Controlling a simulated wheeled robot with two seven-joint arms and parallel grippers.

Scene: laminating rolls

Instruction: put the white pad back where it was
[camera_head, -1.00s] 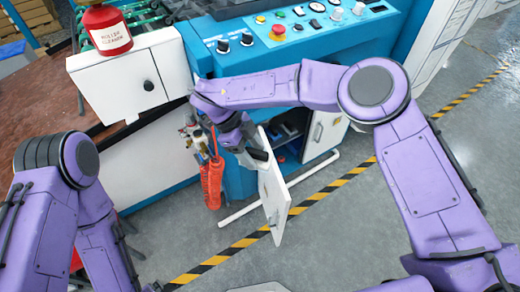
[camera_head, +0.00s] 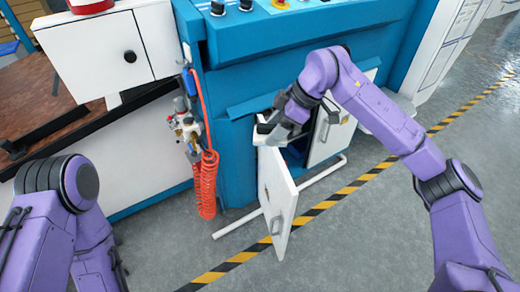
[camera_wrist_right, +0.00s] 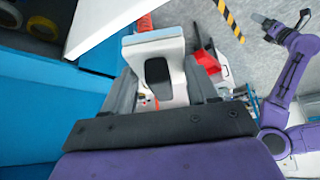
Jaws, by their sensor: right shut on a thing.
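The white pad (camera_wrist_right: 158,55) is a small white block with a dark grey oval on its face and a pale blue edge. My right gripper (camera_wrist_right: 162,88) is shut on it, one finger on each side. In the head view, my right gripper (camera_head: 272,128) is at the top of the open white cabinet door, beside the cabinet opening. A small pale part of the pad (camera_head: 264,128) shows there, mostly hidden by the gripper. My left gripper (camera_wrist_right: 264,24) seems to show small and far off in the right wrist view; its jaws are unclear.
The open white door (camera_head: 277,205) stands out from the blue machine (camera_head: 300,60). A second white door (camera_head: 332,130) is to its right. A coiled red hose (camera_head: 205,185) hangs at the left. A white floor bar (camera_head: 235,226) runs below. Floor in front is clear.

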